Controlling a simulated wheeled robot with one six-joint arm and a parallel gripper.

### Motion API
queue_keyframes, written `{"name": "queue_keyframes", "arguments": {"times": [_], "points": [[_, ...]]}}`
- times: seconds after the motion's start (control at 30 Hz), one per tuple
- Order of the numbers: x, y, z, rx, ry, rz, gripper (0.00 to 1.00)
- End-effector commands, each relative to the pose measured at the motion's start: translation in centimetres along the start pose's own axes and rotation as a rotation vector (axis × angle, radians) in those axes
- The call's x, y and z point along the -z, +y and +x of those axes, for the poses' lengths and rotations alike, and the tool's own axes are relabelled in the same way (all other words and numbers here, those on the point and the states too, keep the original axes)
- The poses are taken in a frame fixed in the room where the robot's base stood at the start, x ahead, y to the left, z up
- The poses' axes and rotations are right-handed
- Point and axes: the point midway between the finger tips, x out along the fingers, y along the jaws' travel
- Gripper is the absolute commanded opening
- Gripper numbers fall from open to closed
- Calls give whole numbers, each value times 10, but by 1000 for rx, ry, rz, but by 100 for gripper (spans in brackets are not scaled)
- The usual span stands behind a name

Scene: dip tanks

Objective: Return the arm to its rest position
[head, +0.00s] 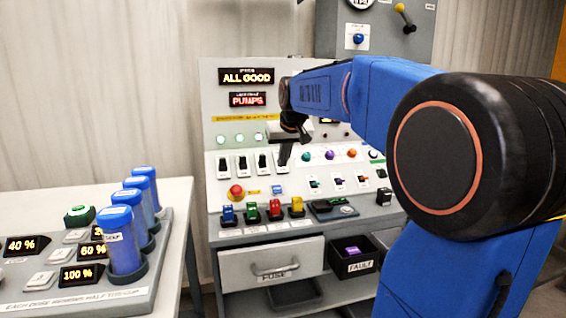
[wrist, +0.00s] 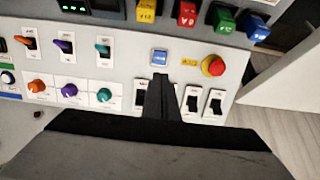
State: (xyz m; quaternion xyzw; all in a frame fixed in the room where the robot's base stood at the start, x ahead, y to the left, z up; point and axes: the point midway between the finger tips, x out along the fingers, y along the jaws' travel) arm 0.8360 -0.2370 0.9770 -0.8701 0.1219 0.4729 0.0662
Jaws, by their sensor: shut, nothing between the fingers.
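My blue arm reaches from the right toward the control panel (head: 214,140) in the head view. My gripper (head: 284,160) is shut and empty, in front of the right end of a row of black-and-white rocker switches (head: 242,163). In the wrist view my gripper (wrist: 161,80) shows as a narrow dark shape with its fingers together. Its tip appears just short of a blue square button (wrist: 159,57), and its body covers part of the switch row. I cannot tell whether the tip touches the panel.
The panel carries a red mushroom button (head: 236,191), coloured knobs (head: 329,155) and several coloured fuses (head: 251,212). Displays read "ALL GOOD" (head: 246,77) and "PUMPS" (head: 247,100). Below are a drawer (head: 300,252) and a black fault bin (head: 368,267). Blue-capped containers (head: 122,240) stand left.

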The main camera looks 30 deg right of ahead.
Motion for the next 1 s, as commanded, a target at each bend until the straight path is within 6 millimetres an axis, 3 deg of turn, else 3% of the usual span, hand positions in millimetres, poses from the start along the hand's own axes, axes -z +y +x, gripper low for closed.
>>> {"name": "queue_keyframes", "arguments": {"times": [0.7,0.87,1.0], "points": [[-3,-2,-1,1,-1,-2,0],[-36,-16,-12,15,-12,-23,0],[-92,-34,-26,34,-33,-55,0]]}}
